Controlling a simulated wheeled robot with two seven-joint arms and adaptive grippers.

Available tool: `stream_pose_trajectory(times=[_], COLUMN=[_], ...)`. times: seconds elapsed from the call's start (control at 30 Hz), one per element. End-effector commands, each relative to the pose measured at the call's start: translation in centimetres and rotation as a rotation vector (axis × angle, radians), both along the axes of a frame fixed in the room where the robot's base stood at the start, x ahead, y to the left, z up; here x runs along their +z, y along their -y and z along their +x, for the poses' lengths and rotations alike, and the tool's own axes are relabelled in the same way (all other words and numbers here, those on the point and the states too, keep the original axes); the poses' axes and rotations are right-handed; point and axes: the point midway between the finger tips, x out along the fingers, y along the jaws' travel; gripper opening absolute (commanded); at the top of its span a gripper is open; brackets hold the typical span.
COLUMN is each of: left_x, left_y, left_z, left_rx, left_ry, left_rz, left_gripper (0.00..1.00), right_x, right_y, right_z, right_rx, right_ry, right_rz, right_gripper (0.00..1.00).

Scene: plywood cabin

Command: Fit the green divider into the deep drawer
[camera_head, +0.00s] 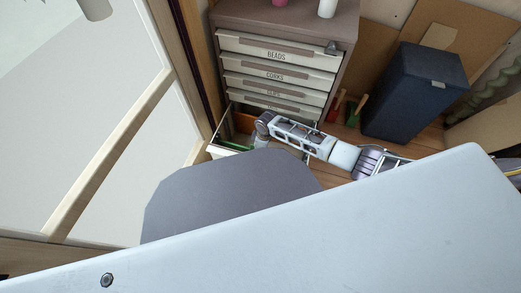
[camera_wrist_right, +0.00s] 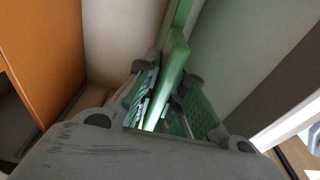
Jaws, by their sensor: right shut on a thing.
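The deep drawer (camera_head: 216,151) is pulled out at the bottom of the cabinet. My right arm reaches down over it, and the right gripper (camera_head: 260,142) is at its near right side. In the right wrist view, the right gripper (camera_wrist_right: 163,98) is shut on the green divider (camera_wrist_right: 178,48), a thin upright panel running away between the fingers. A strip of green also shows low inside the drawer in the head view (camera_head: 235,146). An orange panel (camera_wrist_right: 45,50) stands at the left, with pale drawer walls around. The divider's lower edge is hidden. My left gripper is out of view.
The cabinet (camera_head: 288,15) has several closed labelled drawers, including BEADS (camera_head: 276,55), above the open one. A dark blue bin (camera_head: 415,90) and red and green handled items (camera_head: 342,108) stand to the right. A window wall borders the drawer's left.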

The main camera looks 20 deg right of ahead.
Motion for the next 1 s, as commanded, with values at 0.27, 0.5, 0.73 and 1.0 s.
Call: stream_pose_trajectory(times=[0.27,0.5,0.73,1.0], left_x=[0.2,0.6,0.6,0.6], left_y=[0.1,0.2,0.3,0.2], left_z=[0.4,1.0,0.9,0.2], left_rx=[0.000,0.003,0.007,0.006], left_ry=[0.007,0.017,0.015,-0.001], left_rz=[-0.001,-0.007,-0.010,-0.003], left_gripper=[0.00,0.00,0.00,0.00], right_x=[-0.3,-0.3,-0.2,0.7], right_y=[0.0,0.0,0.0,0.1], right_z=[0.0,0.0,0.0,0.0], right_rx=[0.000,0.000,0.000,0.000], right_ry=[0.000,0.000,0.000,0.001], right_rz=[0.000,0.000,0.000,0.001], right_gripper=[0.14,0.32,0.32,0.32])
